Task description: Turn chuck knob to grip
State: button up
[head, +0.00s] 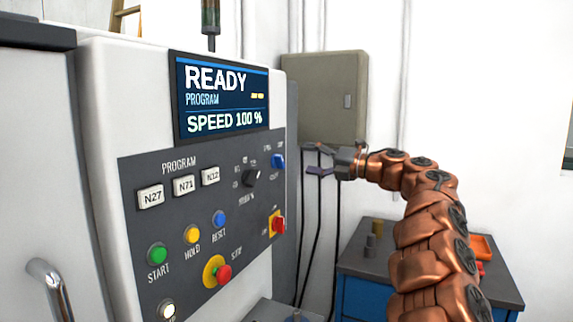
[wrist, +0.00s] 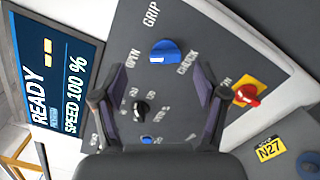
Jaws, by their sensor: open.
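The chuck knob (head: 278,161) is a blue rotary knob at the upper right of the machine's dark control panel. In the wrist view the blue knob (wrist: 165,51) lies beyond and roughly between my finger ends, with the words OPEN, GRIP and CHUCK printed around it. A pale mark on its lower left edge seems to face OPEN. My gripper (head: 316,160) is open and empty, to the right of the knob in the head view. Its two fingers are apart and nothing is between them. I see no contact with the knob.
A black speed knob (head: 251,177) sits left of the chuck knob, and a red-and-yellow switch (head: 277,224) below it. A red stop button (head: 222,274) is lower down. The screen (head: 222,97) reads READY. A grey wall box (head: 325,95) hangs behind my gripper.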

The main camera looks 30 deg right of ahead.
aim_at(283, 162)
jog(key=shift+n+g+y, duration=0.3)
jog(key=shift+n+g, duration=0.1)
jog(key=x, duration=0.2)
jog(key=p+x, duration=0.1)
jog(key=x, duration=0.1)
jog(key=a+f+p+x, duration=0.1)
jog(key=x, duration=0.1)
jog(key=shift+s+f, duration=0.1)
jog(key=shift+w+a+f+p, duration=0.1)
jog(key=shift+w+a+p, duration=0.05)
jog(key=shift+w+p, duration=0.2)
jog(key=c, duration=1.2)
